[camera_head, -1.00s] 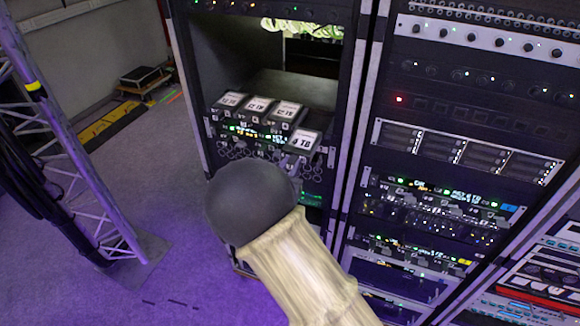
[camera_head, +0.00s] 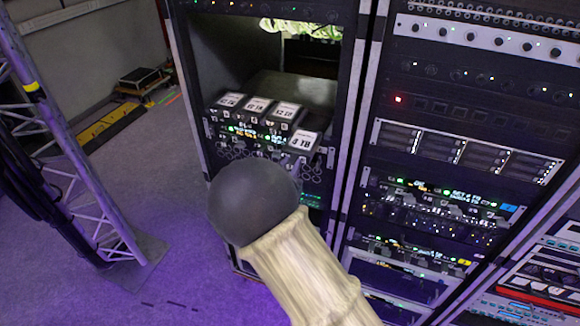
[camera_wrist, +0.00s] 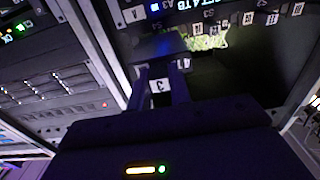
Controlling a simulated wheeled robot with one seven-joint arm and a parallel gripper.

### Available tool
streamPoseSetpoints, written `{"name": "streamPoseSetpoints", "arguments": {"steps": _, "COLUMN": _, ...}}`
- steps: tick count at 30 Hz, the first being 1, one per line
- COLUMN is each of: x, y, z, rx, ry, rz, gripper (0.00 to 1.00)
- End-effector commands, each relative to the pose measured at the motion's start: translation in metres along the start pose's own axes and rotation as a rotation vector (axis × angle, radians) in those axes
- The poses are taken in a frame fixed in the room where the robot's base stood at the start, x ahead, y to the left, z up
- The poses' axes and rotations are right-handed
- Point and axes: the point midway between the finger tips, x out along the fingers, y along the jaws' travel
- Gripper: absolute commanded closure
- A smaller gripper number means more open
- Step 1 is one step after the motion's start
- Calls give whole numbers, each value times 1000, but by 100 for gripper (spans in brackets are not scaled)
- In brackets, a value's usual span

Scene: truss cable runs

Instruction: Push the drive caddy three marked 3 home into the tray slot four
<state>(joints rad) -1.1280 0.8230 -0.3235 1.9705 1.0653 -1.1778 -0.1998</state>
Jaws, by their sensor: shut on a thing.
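The drive caddy three, with a white label on top (camera_head: 304,141), is at the right end of the row in the tray (camera_head: 325,158). It stands out farther toward me than the several caddies left of it (camera_head: 257,105). In the wrist view its front, marked 3 (camera_wrist: 159,86), shows between the two fingers of my gripper (camera_wrist: 162,73), which is shut on it. The caddy's dark body (camera_wrist: 158,47) lies beyond the fingertips. My arm hides most of the gripper in the head view. How deep the caddy sits in slot four is hard to tell.
The dark rack bay (camera_head: 225,60) is open above the caddies. A rack post (camera_head: 357,110) runs close on the right, with another full rack (camera_head: 450,150) beyond it. A truss leg (camera_head: 75,160) stands at the left; the floor between is clear.

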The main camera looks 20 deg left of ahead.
Motion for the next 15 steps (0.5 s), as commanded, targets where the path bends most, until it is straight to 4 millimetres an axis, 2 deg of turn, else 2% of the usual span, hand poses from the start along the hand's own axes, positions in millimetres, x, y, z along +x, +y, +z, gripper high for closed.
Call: {"name": "streamPoseSetpoints", "arguments": {"steps": 15, "x": 13, "y": 0, "z": -1, "rx": 2, "ry": 3, "rz": 1, "gripper": 100}}
